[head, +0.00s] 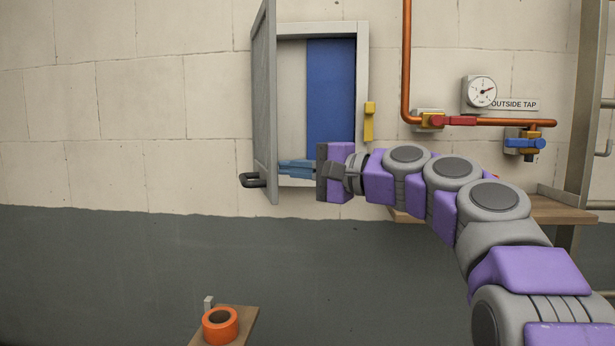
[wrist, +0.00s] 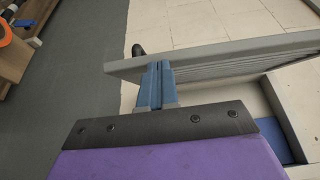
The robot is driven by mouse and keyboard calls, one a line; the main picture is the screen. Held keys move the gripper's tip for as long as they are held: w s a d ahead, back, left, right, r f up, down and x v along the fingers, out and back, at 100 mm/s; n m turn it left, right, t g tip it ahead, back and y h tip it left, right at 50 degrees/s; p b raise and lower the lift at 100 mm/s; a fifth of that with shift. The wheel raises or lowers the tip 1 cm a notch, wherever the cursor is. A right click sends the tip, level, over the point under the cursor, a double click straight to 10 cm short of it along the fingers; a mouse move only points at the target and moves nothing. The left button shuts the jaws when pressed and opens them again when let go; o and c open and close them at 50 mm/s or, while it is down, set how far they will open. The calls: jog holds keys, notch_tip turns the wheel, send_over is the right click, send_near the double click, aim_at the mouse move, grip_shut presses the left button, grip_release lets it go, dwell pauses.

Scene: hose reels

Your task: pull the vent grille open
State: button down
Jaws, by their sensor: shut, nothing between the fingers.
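The vent grille (head: 265,100) is a grey hinged panel on the wall, swung wide open to the left of its frame (head: 362,70). Its dark handle (head: 252,180) is on the outer face near the bottom. My gripper (head: 282,169) is shut and empty, with its blue fingers at the inner side of the grille, low down. In the wrist view the fingertips (wrist: 157,68) are at the grille's edge (wrist: 215,55), with the handle (wrist: 138,50) beyond it. I cannot tell whether they touch the grille.
Inside the frame is a blue panel (head: 331,95). A yellow latch-like piece (head: 369,121) is right of it. A copper pipe (head: 406,60), gauge (head: 481,91) and blue-handled tap (head: 525,143) are further right. An orange tape roll (head: 220,326) sits on a low shelf.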

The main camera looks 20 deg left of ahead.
aim_at(271, 171)
jog(key=shift+s+a+f+m+t+h+b, duration=0.15)
jog(key=shift+s+a+m+t, duration=0.15)
jog(key=shift+s+a+t, duration=0.25)
jog(key=shift+s+a+m+t+h+b, duration=0.15)
jog(key=shift+s+a+m+t, duration=0.2)
jog(key=shift+a, duration=0.35)
jog(key=shift+s+a+f+m+t+b, duration=0.15)
jog(key=shift+s+a+m+t, duration=0.1)
jog(key=shift+s+a+t, duration=0.3)
jog(key=shift+w+r, duration=0.1)
jog(key=shift+w, duration=0.05)
jog(key=shift+d, duration=0.15)
